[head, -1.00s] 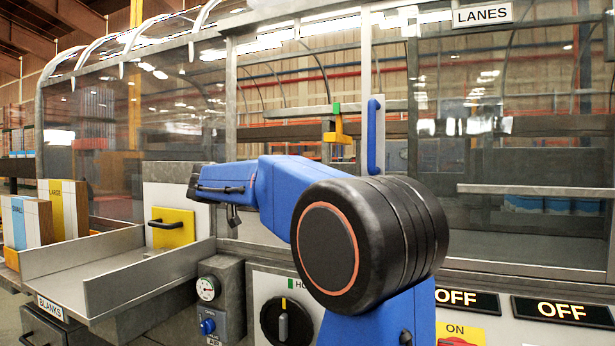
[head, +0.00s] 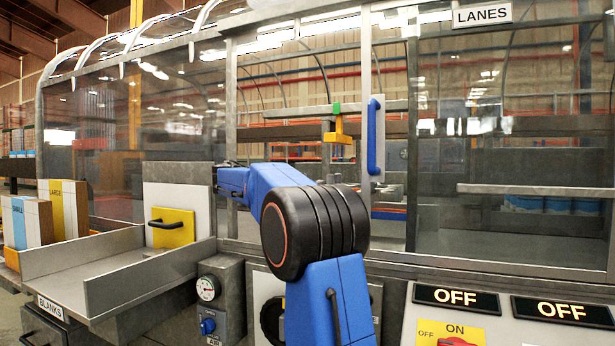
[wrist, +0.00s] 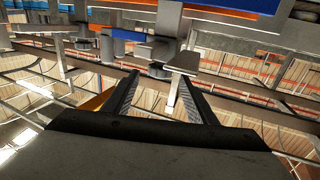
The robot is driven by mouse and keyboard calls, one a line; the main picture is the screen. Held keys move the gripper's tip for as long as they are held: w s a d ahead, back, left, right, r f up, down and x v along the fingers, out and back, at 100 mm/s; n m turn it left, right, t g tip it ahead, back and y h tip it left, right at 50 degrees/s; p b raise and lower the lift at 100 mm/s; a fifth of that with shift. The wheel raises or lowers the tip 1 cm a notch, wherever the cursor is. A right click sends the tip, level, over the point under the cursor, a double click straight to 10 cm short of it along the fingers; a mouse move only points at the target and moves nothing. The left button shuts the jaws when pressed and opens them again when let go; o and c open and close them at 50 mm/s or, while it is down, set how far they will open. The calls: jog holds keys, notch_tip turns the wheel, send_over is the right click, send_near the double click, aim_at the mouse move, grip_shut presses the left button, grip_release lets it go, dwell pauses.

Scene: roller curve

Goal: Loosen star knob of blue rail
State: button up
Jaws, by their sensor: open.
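In the wrist view my gripper (wrist: 160,82) is open, its two dark ribbed fingers apart. A blue strip (wrist: 122,33) runs along a rail at the top of that view, beyond the fingertips. Grey metal fittings hang around there; one grey stubby fitting (wrist: 160,70) shows close to the fingertips, with a pale flat plate beside it. I cannot tell which part is the star knob, or whether a finger touches anything. In the head view my gripper (head: 226,164) is small and partly hidden at the end of my blue arm, near the enclosure's frame.
An orange strip (wrist: 235,15) lies beside the blue one. In the head view a blue door handle (head: 375,135) and a yellow-green latch (head: 338,130) are right of my arm. A tray (head: 130,262) with a yellow handled block (head: 172,228) stands left. OFF displays (head: 455,297) sit low right.

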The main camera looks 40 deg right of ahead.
jog(key=d, duration=0.9)
jog(key=shift+w+d, duration=0.3)
jog(key=shift+w, duration=0.1)
jog(key=c, duration=1.1)
jog(key=shift+o, duration=0.2)
jog(key=shift+n+t, duration=0.4)
jog(key=shift+t, duration=0.3)
jog(key=shift+w+a+f+n+t+y, duration=0.15)
jog(key=shift+w+n+t+y, duration=0.25)
jog(key=shift+n+t+y, duration=0.75)
jog(key=shift+w+a+r+n+t+y, duration=0.15)
jog(key=shift+w+n+t+y, duration=0.3)
jog(key=shift+n+t, duration=1.3)
jog(key=shift+w+a+f+n+t+y, duration=0.25)
jog(key=shift+n+t+y, duration=0.55)
jog(key=shift+t, duration=1.3)
jog(key=shift+r, duration=0.1)
